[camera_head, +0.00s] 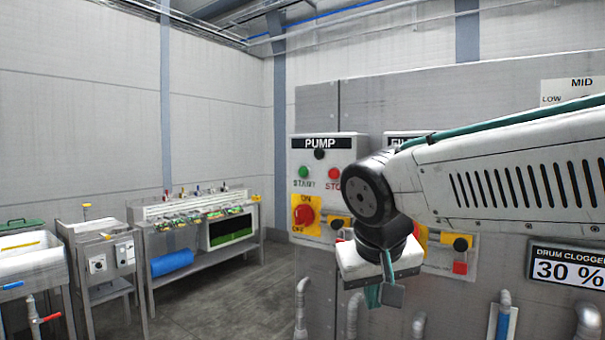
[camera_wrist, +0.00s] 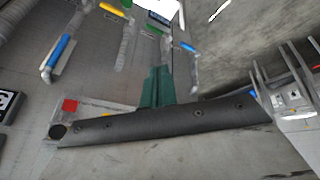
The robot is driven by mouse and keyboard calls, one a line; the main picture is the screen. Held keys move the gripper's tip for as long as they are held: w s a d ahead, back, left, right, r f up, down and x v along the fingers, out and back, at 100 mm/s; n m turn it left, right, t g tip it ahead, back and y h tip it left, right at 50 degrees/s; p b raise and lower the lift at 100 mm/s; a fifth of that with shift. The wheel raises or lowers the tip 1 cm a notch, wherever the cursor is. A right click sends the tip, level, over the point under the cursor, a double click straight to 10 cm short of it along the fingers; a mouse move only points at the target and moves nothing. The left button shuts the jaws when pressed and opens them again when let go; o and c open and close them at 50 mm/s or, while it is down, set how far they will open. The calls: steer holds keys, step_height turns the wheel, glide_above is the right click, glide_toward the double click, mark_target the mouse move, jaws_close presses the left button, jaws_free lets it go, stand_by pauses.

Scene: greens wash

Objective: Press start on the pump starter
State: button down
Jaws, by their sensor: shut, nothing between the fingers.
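The pump starter (camera_head: 322,149) is a pale box labelled PUMP on the grey panel, left of my arm in the head view. Its green START button (camera_head: 303,172) is unobstructed, with the red STOP button (camera_head: 333,173) to its right. A red rotary switch on a yellow plate (camera_head: 304,215) sits below. My gripper (camera_head: 373,296) is lower and to the right of START, apart from it, and points downward. Its teal fingers are together in the wrist view (camera_wrist: 157,72), with nothing between them. The START button is not seen in the wrist view.
A second starter box (camera_head: 398,140) is partly hidden by my arm. A DRUM CLOGGED display (camera_head: 567,271) reads 30 %. Pipes (camera_head: 301,310) stand low along the panel. A metal bench (camera_head: 195,215) and sinks (camera_head: 25,262) stand left; floor between is clear.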

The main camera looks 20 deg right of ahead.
mark_target(303, 172)
steer(key=w+a+r+m+t, duration=0.1)
steer(key=w+a+r+t, duration=0.1)
steer(key=w+r, duration=0.3)
steer(key=w+a+r+m+t+h, duration=0.1)
steer(key=w+a+r+t, duration=0.2)
steer(key=w+r, duration=0.3)
steer(key=w+a+r+m+t, duration=0.1)
steer(key=w+a+r, duration=0.3)
steer(key=w, duration=1)
step_height(303, 172, up, 2)
steer(key=shift+a+r+m+t, duration=0.15)
steer(key=shift+a+m+t, duration=0.2)
steer(key=shift+t, duration=0.45)
steer(key=shift+d, duration=0.1)
steer(key=shift+w+d, duration=0.8)
steer(key=shift+d, duration=0.45)
steer(key=shift+w+d, duration=0.85)
steer(key=shift+d, duration=0.35)
steer(key=shift+w+d, duration=0.8)
steer(key=shift+d, duration=0.45)
steer(key=shift+w+d, duration=0.2)
steer(key=shift+d, duration=0.1)
